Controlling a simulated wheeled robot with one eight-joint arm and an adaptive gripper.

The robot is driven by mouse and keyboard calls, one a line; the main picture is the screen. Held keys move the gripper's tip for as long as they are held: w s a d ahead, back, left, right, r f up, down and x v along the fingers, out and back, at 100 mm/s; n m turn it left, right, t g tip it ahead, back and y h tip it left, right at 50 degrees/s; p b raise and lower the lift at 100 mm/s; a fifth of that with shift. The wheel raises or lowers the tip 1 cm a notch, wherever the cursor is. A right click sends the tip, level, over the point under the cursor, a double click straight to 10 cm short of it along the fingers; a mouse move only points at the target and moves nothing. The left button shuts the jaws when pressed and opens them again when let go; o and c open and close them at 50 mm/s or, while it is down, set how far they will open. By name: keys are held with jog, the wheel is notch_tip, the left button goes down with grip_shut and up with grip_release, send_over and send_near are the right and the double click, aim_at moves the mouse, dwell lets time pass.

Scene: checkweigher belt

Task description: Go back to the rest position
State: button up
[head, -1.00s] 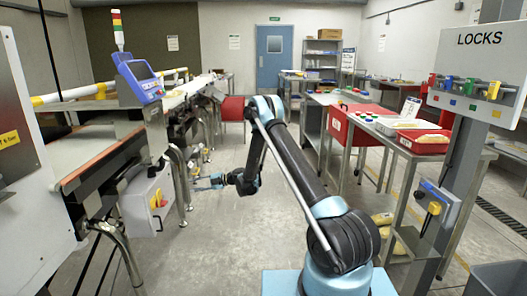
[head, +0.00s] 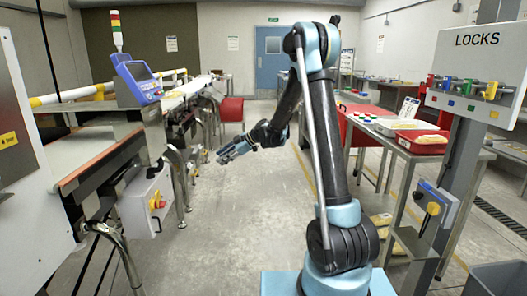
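My gripper (head: 222,157) is in free air over the aisle, to the right of the conveyor line. It points left and slightly down. It touches nothing that I can see, and no object shows in it. Its fingers are small and dark here, so I cannot tell whether they are apart or together. My arm rises from its base at the lower right, bends high up near the blue door, and folds down to the left toward the gripper.
The checkweigher conveyor (head: 88,147) runs along the left. A grey switch box (head: 136,208) with a red and yellow knob hangs beside it. A LOCKS board (head: 478,47) and a table with a red tray (head: 428,147) stand at right. The aisle floor (head: 235,225) is clear.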

jog(key=s+d+r+m+t+h, duration=0.1)
jog(key=s+d+r+m+h, duration=0.3)
jog(key=s+d, duration=0.6)
jog(key=s+d+r+m+h, duration=0.1)
jog(key=s+d+r+m, duration=0.1)
jog(key=s+d+m, duration=0.6)
jog(key=s+d+f+m+h, duration=0.3)
jog(key=s+d+f+m, duration=0.1)
jog(key=s+d, duration=0.6)
jog(key=s+d+f+m+h, duration=0.3)
jog(key=s+d+f+m, duration=0.2)
jog(key=s+d, duration=0.5)
jog(key=s, duration=0.4)
jog(key=shift+s+m, duration=0.35)
jog(key=shift+m, duration=0.05)
jog(key=shift+w+f, duration=0.15)
jog(key=shift+w, duration=0.35)
